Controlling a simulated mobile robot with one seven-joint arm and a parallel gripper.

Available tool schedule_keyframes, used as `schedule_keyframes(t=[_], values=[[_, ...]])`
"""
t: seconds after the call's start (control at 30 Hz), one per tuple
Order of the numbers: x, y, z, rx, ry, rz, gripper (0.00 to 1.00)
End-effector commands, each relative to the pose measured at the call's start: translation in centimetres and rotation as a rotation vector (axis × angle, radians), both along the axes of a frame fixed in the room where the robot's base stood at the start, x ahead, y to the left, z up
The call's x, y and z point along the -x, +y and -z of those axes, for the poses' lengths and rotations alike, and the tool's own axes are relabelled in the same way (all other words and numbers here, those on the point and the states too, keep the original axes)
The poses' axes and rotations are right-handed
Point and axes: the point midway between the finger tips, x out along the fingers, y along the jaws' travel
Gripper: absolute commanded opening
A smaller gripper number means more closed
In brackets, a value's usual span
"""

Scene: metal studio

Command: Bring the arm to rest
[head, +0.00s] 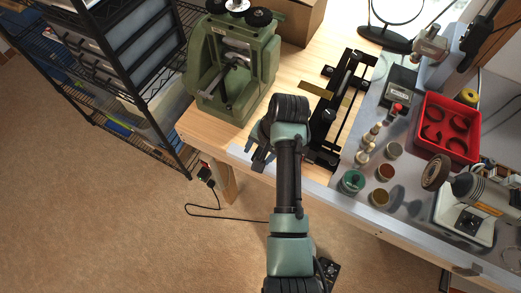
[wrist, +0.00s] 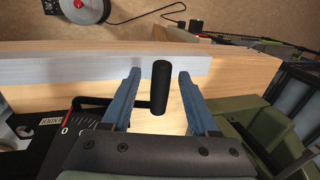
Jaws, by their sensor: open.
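My arm reaches forward over the front edge of the wooden workbench (head: 205,131). My gripper (head: 260,162) hangs by that edge, between a green machine (head: 232,68) on the left and a black slotted tool (head: 345,95) on the right. In the wrist view its two blue fingers stand apart, open. A short black cylinder (wrist: 159,88) shows between the fingers in that view, with a gap on each side. I cannot tell what the cylinder belongs to or how far it is from the fingers. Nothing is visibly gripped.
A wire shelf rack (head: 157,88) stands left of the bench. Small jars, a red tray (head: 446,127) and a polishing motor (head: 480,190) crowd the bench's right side. A round mirror (head: 396,12) stands at the back. The carpet (head: 110,220) at left front is mostly clear.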

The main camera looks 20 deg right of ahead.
Motion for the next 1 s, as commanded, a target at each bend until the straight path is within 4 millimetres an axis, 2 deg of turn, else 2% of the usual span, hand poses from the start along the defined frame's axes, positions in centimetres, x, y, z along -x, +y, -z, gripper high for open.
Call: schedule_keyframes(t=[0.13, 0.4, 0.47, 0.7, 1.0], values=[[0.0, 0.0, -0.1, 0.000, 0.000, 0.000, 0.58], [0.0, 0.0, -0.1, 0.001, -0.001, 0.000, 0.10], [0.0, 0.0, -0.1, 0.001, -0.001, 0.000, 0.00], [0.0, 0.0, -0.3, 0.001, -0.001, 0.000, 0.00], [-0.7, 0.5, -2.5, 0.001, -0.004, 0.000, 0.00]])
